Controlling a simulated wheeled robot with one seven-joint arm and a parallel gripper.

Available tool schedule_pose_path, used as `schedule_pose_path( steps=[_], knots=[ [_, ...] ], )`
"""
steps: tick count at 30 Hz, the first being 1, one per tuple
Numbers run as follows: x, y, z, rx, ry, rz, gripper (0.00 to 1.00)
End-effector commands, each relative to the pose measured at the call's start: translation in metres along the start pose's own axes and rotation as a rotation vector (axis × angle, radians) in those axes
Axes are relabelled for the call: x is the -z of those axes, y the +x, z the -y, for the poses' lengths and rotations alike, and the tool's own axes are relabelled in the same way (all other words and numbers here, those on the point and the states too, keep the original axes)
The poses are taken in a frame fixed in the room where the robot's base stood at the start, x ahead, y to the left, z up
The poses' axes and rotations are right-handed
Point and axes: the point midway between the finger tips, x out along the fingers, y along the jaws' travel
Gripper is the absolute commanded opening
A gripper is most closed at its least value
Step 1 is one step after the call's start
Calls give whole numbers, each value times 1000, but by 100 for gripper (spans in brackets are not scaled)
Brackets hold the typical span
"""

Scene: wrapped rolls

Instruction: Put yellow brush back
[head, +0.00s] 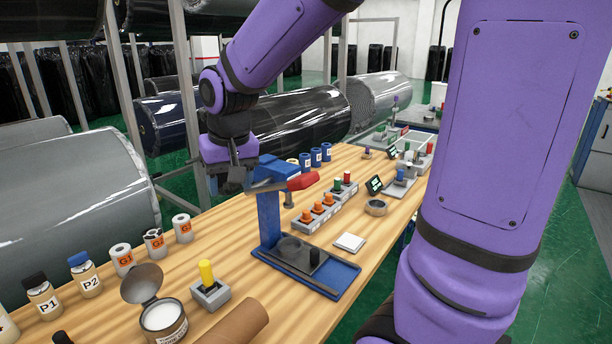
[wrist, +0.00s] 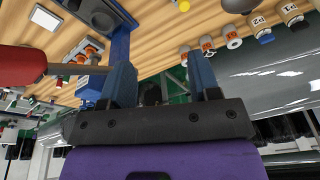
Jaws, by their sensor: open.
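A yellow-handled item, which I take for the yellow brush (head: 206,272), stands upright in a small grey holder (head: 211,295) at the front of the wooden table. Its lower end is hidden in the holder. A yellow tip (wrist: 184,5) also shows at the top edge of the wrist view. My gripper (head: 233,182) is up beside the head of the blue press, well above and behind the brush. Its two fingers (wrist: 163,78) are apart in the wrist view, with nothing held between them.
The blue press (head: 268,218) with a red-handled lever (head: 301,181) stands close to my gripper. An open tin (head: 163,320), a brown roll (head: 235,325) and several labelled jars crowd the brush. Large wrapped rolls (head: 295,115) lie behind the table.

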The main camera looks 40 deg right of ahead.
Motion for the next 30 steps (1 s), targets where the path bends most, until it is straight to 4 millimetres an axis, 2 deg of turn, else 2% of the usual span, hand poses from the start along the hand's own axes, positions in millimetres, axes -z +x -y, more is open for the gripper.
schedule_pose_path(
  steps=[1,6,15,21,25,30],
  knots=[
    [-10,-14,-5,5,-11,-23,56],
    [-44,-48,-21,15,-58,-78,56],
    [-109,-88,-46,27,-141,-176,56],
    [-144,-100,-58,30,-185,-224,56],
    [-155,-102,-61,31,-201,-240,56],
    [-158,-102,-62,31,-207,-243,56]
  ],
)
